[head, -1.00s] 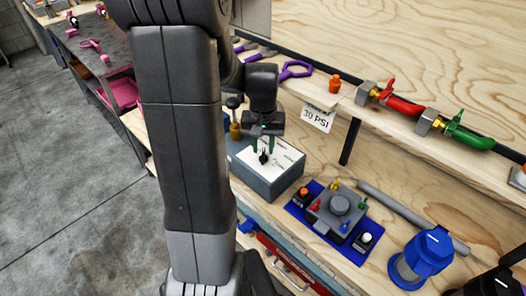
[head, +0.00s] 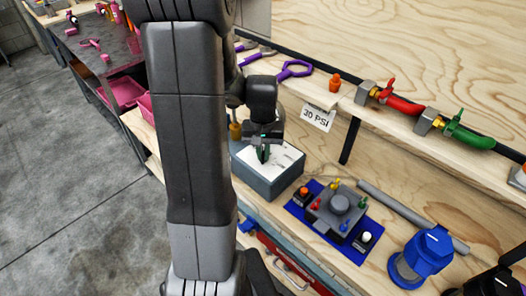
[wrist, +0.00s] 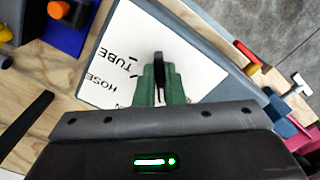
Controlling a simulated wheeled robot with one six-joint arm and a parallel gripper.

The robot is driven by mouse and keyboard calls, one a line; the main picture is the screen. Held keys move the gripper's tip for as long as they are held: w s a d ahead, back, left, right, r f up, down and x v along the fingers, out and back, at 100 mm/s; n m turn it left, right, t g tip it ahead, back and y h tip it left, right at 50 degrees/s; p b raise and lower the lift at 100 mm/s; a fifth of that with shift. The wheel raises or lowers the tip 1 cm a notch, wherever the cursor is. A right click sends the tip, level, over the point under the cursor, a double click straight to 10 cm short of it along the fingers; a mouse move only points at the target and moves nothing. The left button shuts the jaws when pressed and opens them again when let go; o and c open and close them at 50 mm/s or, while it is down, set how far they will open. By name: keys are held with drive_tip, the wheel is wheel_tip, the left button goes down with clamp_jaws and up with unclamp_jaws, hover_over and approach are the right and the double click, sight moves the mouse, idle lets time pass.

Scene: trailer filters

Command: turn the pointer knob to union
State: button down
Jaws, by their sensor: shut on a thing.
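The black pointer knob (wrist: 159,72) shows in the wrist view as a dark upright piece between my gripper's green fingers. My gripper (wrist: 160,88) is shut on it. In the head view my gripper (head: 263,153) is down at the white label plate (head: 287,160) on top of a grey box (head: 270,188), and the fingers hide the knob. In the wrist view the plate (wrist: 115,55) shows the words TUBE and HOSE upside down, with a tick mark beside TUBE. The word union cannot be seen; part of the plate is hidden by my gripper.
A blue mat (head: 294,210) with a grey knobbed block (head: 338,207) lies just right of the box. A blue fitting (head: 425,255) stands farther right.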

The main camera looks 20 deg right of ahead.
drive_tip(key=m, duration=0.3)
drive_tip(key=shift+w+a+m+b, duration=0.1)
drive_tip(key=shift+m+b, duration=0.3)
drive_tip(key=shift+w+a+m, duration=0.1)
drive_tip(key=shift+m, duration=1.8)
drive_tip(key=c, duration=1.5)
unclamp_jaws()
drive_tip(key=shift+r, duration=0.1)
wheel_tip(320, 180, up, 14)
drive_tip(key=shift+f+b, duration=0.15)
drive_tip(key=shift+b, duration=0.15)
